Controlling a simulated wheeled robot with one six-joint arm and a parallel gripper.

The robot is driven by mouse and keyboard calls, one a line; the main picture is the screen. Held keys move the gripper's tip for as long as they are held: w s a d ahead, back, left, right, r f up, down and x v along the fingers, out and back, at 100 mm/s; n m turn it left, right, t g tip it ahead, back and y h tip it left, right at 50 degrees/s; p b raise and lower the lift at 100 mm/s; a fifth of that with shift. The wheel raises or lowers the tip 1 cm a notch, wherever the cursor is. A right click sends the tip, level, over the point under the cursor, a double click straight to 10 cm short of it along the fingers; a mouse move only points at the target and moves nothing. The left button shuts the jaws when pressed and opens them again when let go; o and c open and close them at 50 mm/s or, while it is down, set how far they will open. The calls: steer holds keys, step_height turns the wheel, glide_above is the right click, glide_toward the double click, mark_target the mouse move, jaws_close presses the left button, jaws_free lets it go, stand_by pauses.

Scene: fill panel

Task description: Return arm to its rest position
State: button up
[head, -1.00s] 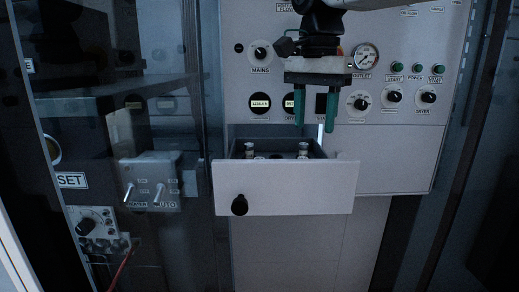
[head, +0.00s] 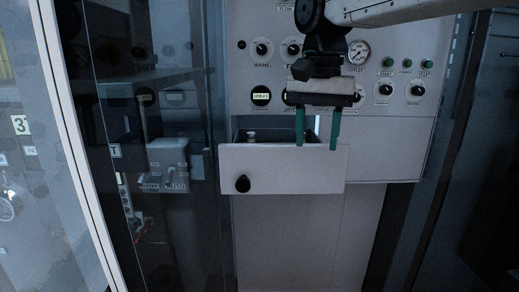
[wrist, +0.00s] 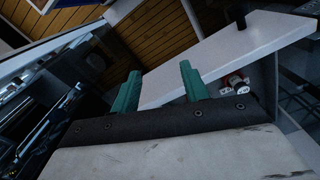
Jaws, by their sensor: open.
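My gripper (head: 317,130) has two green fingers that point down and stand apart, with nothing between them. In the head view it hangs in front of the panel (head: 385,150), and its fingertips overlap the top edge of the open drawer's white front (head: 283,170). I cannot tell whether they touch it. In the wrist view the green fingers (wrist: 158,90) are apart and empty, with the drawer front (wrist: 215,58) beyond them. Small items (wrist: 235,82) show inside the drawer, partly hidden.
The drawer's black knob (head: 242,184) sticks out at the front. Panel dials and green buttons (head: 407,63) lie behind my arm. A glass door with a pale frame (head: 75,150) stands at the left. A grey switch box (head: 167,165) is left of the drawer.

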steer(key=s+d+f+n, duration=0.2)
steer(key=s+d+f, duration=0.6)
steer(key=s, duration=0.3)
steer(key=s+d+f+n+t, duration=0.1)
steer(key=s+d+f+n, duration=0.1)
steer(key=s+d+f, duration=0.6)
steer(key=s, duration=0.3)
steer(key=shift+f, duration=0.35)
